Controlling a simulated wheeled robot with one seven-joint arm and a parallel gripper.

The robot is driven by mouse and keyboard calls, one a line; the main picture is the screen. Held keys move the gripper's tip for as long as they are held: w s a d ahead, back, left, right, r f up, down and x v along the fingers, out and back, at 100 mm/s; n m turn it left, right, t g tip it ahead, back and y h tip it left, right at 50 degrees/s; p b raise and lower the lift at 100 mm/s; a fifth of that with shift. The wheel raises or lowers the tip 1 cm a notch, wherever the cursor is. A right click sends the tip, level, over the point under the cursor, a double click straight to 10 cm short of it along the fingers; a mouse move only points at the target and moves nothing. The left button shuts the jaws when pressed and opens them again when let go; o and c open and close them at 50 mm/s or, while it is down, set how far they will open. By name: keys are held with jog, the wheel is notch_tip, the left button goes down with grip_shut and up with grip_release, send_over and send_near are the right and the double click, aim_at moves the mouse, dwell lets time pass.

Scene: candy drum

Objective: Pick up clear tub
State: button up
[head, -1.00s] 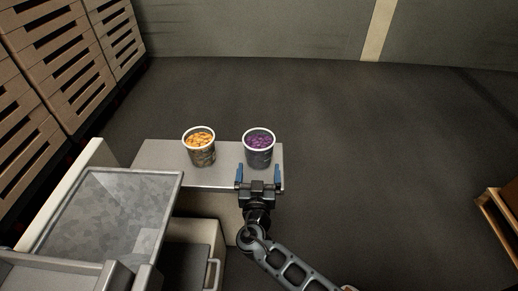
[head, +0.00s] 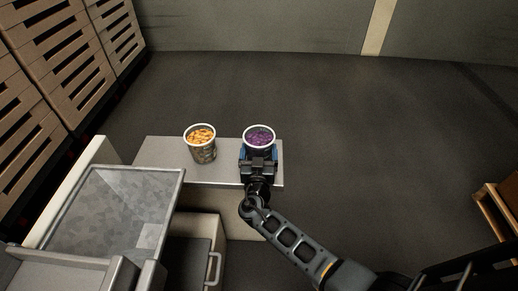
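A tub of purple candy (head: 260,137) with a white rim stands upright near the right end of the grey tabletop. A similar tub of orange candy (head: 203,154) with a white rim and see-through-looking sides stands to its left. My gripper (head: 258,152) is at the near side of the purple tub. Its blue fingers lie one on each side of that tub, below the rim. The gripper body hides the tub's lower part, and whether the fingers press on its wall is not clear. The purple tub appears to be still on the table.
The light grey tabletop (head: 160,150) has a clear strip left of the orange tub. A grey-topped metal bin (head: 110,210) stands at the near left. Brown slatted crates (head: 50,60) line the left wall. A wooden frame (head: 497,212) is at the right edge. Open dark floor lies beyond.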

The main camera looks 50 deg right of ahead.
jog(key=c, duration=0.6)
jog(key=shift+c, duration=0.6)
jog(key=shift+r, duration=0.15)
